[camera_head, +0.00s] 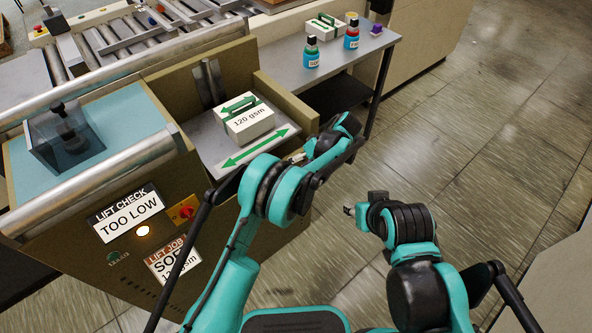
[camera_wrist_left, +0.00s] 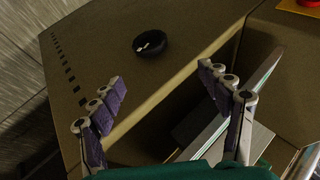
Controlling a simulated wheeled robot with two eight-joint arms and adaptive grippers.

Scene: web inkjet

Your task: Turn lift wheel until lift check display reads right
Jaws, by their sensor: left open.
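The lift check display (camera_head: 125,212) on the machine's front panel reads "TOO LOW". A dark round wheel (camera_wrist_left: 151,44) with a white mark sits on the tan panel in the left wrist view. I cannot make it out in the head view. My left gripper (camera_wrist_left: 162,76) is open, with its purple-padded fingers apart and nothing between them. The wheel lies beyond the fingertips, apart from them. In the head view my left gripper (camera_head: 297,158) is mostly hidden by its arm, beside the machine. My right gripper (camera_head: 349,210) is small over the floor, its jaws unclear.
A lit lamp (camera_head: 143,232), a red knob on a yellow plate (camera_head: 183,209) and a "LIFT JOB" sign (camera_head: 172,262) are on the panel. A white "120 gsm" pack (camera_head: 245,121) rests on the grey lift plate (camera_head: 215,150). A side table (camera_head: 345,60) holds bottles. The floor at right is clear.

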